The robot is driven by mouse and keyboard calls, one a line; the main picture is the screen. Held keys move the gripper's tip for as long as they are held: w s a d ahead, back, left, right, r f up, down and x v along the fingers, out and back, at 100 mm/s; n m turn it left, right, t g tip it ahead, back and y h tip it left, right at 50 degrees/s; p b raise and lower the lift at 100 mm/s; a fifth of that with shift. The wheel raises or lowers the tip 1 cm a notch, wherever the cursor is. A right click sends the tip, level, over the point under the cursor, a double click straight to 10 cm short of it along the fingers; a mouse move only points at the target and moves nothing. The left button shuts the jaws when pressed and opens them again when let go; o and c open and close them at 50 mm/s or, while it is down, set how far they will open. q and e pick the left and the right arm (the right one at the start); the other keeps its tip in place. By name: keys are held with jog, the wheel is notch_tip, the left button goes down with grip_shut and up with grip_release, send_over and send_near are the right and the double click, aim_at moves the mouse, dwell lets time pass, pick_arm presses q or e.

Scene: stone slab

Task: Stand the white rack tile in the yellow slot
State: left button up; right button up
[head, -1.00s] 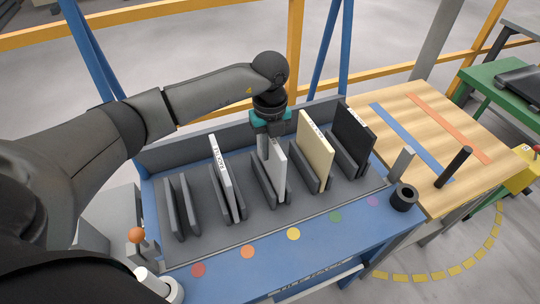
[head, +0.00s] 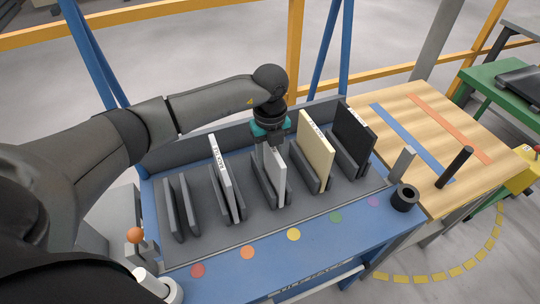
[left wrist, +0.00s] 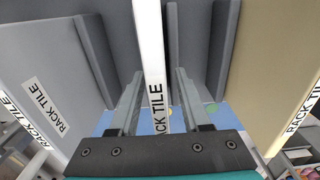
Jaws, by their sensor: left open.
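A white rack tile (head: 275,165) stands upright between the dark plates of the yellow slot (head: 263,185), the one behind the yellow dot (head: 293,234). My left gripper (head: 270,145) is above it, at its top. In the left wrist view, the tile's white labelled edge (left wrist: 151,50) runs between the two fingers of my open left gripper (left wrist: 158,80), with a gap on each side. The tile's lower part is hidden by the plates. My right gripper is not in view.
Another white-edged tile (head: 221,165) stands in the orange-dot slot, a cream tile (head: 315,150) in the green-dot slot and a black tile (head: 353,135) in the purple-dot slot. The leftmost slot (head: 175,208) is empty. A wooden table (head: 440,120) adjoins the rack at right.

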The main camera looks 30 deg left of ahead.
pick_arm(q)
notch_tip(320, 180, up, 12)
jog(key=shift+r+p, duration=0.15)
jog(key=shift+p, duration=0.5)
